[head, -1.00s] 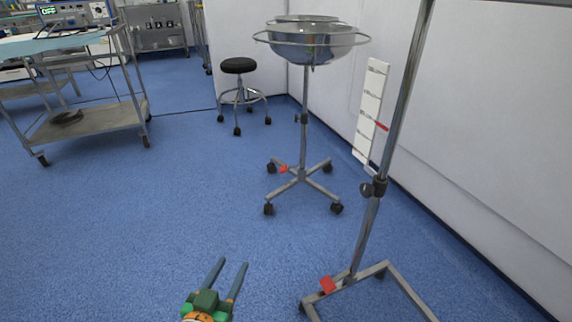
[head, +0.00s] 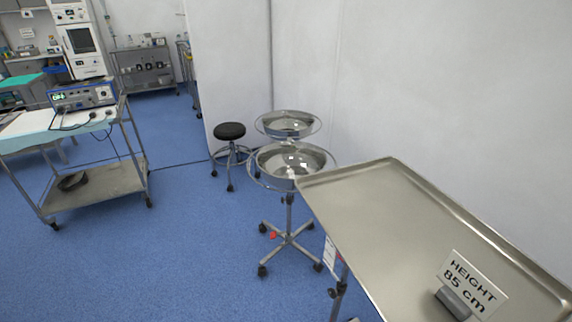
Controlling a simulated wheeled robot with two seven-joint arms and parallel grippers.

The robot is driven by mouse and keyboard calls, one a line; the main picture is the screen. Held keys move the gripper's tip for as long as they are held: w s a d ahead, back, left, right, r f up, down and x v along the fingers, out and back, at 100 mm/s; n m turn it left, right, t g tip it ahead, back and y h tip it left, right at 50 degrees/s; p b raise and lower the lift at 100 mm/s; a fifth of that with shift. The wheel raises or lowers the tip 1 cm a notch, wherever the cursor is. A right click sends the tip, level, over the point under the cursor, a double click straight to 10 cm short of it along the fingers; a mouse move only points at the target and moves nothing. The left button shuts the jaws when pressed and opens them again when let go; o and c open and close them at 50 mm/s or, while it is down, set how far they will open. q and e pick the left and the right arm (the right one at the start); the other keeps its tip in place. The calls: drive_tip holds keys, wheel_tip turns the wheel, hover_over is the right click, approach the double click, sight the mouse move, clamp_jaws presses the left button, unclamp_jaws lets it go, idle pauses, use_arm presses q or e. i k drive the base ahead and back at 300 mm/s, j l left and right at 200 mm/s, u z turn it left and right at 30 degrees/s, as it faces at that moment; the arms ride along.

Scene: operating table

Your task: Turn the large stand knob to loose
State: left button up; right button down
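The stand's large metal tray (head: 420,220) fills the right of the head view. Below its left edge a short part of the stand's pole (head: 338,308) shows. A dark knob (head: 334,292) sits on that pole near the bottom edge of the view. From here I cannot tell whether the knob is loose or tight. The tray hides most of the pole, and the base is largely out of view. A white scale strip (head: 330,256) is partly hidden beside the pole. Neither of my grippers is in view.
A sign reading "HEIGHT 85 cm" (head: 472,286) stands on the tray. A wheeled basin stand (head: 290,238) with two bowls is behind the tray's left corner. A black stool (head: 230,131) and a trolley (head: 95,185) stand farther left. Blue floor (head: 180,260) is clear in front.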

sight(331, 292)
drive_tip(key=k+l+z, duration=0.15)
drive_tip(key=k, duration=0.3)
drive_tip(key=k+l+z, duration=0.1)
drive_tip(key=k+l, duration=0.15)
drive_tip(key=k, duration=0.2)
